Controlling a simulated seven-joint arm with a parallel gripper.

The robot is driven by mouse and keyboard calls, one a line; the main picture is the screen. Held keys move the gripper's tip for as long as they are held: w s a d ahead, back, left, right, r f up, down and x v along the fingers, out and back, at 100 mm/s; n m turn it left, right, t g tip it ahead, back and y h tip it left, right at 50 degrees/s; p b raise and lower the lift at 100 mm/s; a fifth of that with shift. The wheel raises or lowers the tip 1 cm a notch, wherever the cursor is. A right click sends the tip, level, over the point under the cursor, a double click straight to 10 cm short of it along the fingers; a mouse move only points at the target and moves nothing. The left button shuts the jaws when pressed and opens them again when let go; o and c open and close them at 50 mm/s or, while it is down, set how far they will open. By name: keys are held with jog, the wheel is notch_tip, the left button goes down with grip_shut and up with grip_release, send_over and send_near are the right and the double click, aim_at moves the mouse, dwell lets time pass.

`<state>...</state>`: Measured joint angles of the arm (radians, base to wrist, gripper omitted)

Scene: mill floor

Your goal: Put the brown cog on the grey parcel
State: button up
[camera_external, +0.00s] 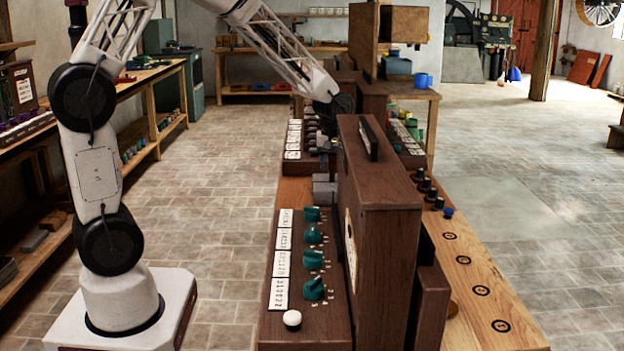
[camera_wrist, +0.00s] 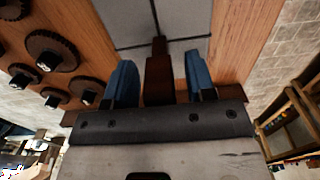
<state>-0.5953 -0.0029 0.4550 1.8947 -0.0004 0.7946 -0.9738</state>
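Several dark brown cogs with black square hubs lie on the wood at the left of the wrist view, the nearest large one (camera_wrist: 52,50) beside my gripper. I cannot tell which is the task's brown cog. A grey parcel (camera_wrist: 182,20) with dark crossing bands lies beyond my fingertips. It seems to be the grey block in the outside view (camera_external: 325,187). My gripper (camera_wrist: 160,72) has its two blue fingers apart. A brown upright piece shows between them, with gaps on both sides, and nothing looks gripped.
The tall brown wooden case (camera_external: 385,215) stands close to my wrist on the bench. A panel with green knobs (camera_external: 313,262) and white labels lies in front. A wooden strip with ring marks (camera_external: 470,275) runs along the right. Open tiled floor lies on both sides.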

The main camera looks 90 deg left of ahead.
notch_tip(320, 180, up, 12)
jog(key=shift+r, duration=0.15)
dwell(0.7)
dwell(0.6)
jog(key=shift+d, duration=0.1)
jog(key=s+d+r+m, duration=0.2)
jog(key=s+d+m, duration=0.1)
jog(key=d, duration=0.5)
jog(key=s+d+r+m+t, duration=0.1)
jog(key=s+d+r+m, duration=0.2)
jog(key=d, duration=0.5)
jog(key=s+d+r+m, duration=0.2)
jog(key=s+d+m, duration=0.1)
jog(key=d, duration=0.5)
jog(key=s+d+f+m+t, duration=0.1)
jog(key=s+d+f+m, duration=0.1)
jog(key=s+d+m, duration=0.7)
jog(key=s+d, duration=0.4)
jog(key=s, duration=0.4)
jog(key=shift+d+t, duration=0.3)
jog(key=shift+d, duration=0.1)
